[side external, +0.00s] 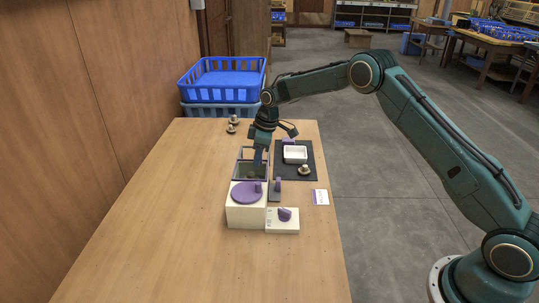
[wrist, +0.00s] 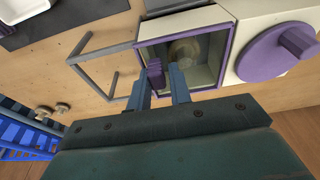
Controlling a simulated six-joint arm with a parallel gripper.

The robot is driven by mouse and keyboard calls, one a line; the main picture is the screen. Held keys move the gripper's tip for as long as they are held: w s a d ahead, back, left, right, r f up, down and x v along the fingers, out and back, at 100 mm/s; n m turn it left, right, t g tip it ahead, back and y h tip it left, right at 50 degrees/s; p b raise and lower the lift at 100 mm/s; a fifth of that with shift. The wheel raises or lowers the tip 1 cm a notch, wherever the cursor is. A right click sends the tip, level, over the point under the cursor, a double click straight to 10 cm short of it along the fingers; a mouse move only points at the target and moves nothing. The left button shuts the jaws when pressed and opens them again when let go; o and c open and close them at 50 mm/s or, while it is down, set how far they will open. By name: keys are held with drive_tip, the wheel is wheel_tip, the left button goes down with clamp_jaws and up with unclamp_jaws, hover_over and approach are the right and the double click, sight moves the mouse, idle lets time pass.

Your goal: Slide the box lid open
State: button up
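The box (side external: 236,171) stands behind the white block with the purple disc; its purple-edged top (wrist: 230,50) shows in the wrist view. Its dark inside shows through the top, with a round pale-brown thing (wrist: 184,50) in it. I cannot tell whether a clear lid covers it. A purple tab (wrist: 155,76) is at the box's left edge in the wrist view, between the blue fingers of my gripper (wrist: 160,80). The fingers are apart, one on each side of the tab; I cannot tell whether both touch it. In the side view my gripper (side external: 257,166) reaches down into the box area.
A grey rail frame (wrist: 87,43) extends from the box. Beside it are a white block with a purple disc (side external: 245,192), a small white box with a purple knob (side external: 285,214) and a white tray (side external: 295,154) on a dark mat (side external: 293,175). Blue crates (side external: 220,85) stand behind.

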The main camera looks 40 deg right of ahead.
drive_tip(key=o, duration=0.4)
drive_tip(key=shift+s+a+f, duration=0.2)
drive_tip(key=shift+s+f, duration=0.05)
drive_tip(key=shift+f, duration=0.25)
drive_tip(key=shift+o, duration=0.2)
drive_tip(key=shift+r, duration=0.1)
drive_tip(key=shift+v, duration=2.35)
drive_tip(key=shift+w+d+r, duration=0.15)
